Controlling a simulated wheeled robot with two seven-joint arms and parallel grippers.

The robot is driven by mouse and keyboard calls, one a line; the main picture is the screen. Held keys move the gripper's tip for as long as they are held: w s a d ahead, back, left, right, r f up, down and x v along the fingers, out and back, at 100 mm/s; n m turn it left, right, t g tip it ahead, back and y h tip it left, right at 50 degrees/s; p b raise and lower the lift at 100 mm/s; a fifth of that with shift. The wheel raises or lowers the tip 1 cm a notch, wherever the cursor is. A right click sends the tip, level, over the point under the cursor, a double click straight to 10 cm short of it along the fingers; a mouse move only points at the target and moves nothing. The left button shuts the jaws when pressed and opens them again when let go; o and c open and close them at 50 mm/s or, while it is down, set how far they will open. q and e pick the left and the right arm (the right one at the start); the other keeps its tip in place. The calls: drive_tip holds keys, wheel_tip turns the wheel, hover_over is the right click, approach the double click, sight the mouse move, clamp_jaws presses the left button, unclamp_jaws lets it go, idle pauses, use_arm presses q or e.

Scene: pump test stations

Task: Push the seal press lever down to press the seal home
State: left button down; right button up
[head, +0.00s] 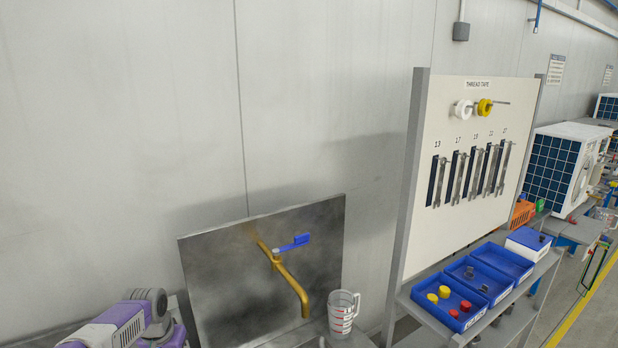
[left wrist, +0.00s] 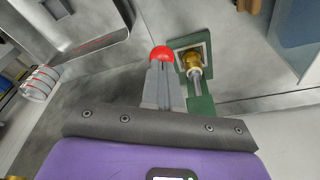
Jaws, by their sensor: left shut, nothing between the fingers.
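In the left wrist view, my left gripper (left wrist: 163,66) is shut, its grey fingers together with nothing between them. The seal press lever's red ball knob (left wrist: 162,53) shows right at the fingertips; I cannot tell whether they touch it. The lever's rod is hidden behind the fingers. Just right of the fingers is the green seal press (left wrist: 201,104), with a brass part (left wrist: 192,61) and a bright metal rod. The seal itself cannot be made out. The head view shows my purple arm at the lower left, but not the press or my left gripper. My right gripper is in neither view.
A brass tap (head: 291,285) with a blue handle stands before a metal splash plate (head: 215,270). A clear measuring jug (head: 342,313) is beside it and also shows in the left wrist view (left wrist: 40,84). A tool board (head: 450,110) with wrenches and blue bins (head: 437,309) stand to the right.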

use_arm(q)
drive_tip(key=shift+f+b, duration=0.35)
drive_tip(key=shift+f, duration=0.45)
idle(0.4)
drive_tip(key=shift+f, duration=0.25)
idle(0.5)
drive_tip(key=shift+r, duration=0.1)
wheel_tip(320, 180, up, 2)
drive_tip(key=shift+r+p, duration=0.2)
drive_tip(key=shift+p, duration=0.95)
drive_tip(key=shift+r+p, duration=0.4)
drive_tip(key=shift+r, duration=0.15)
drive_tip(key=shift+f, duration=0.1)
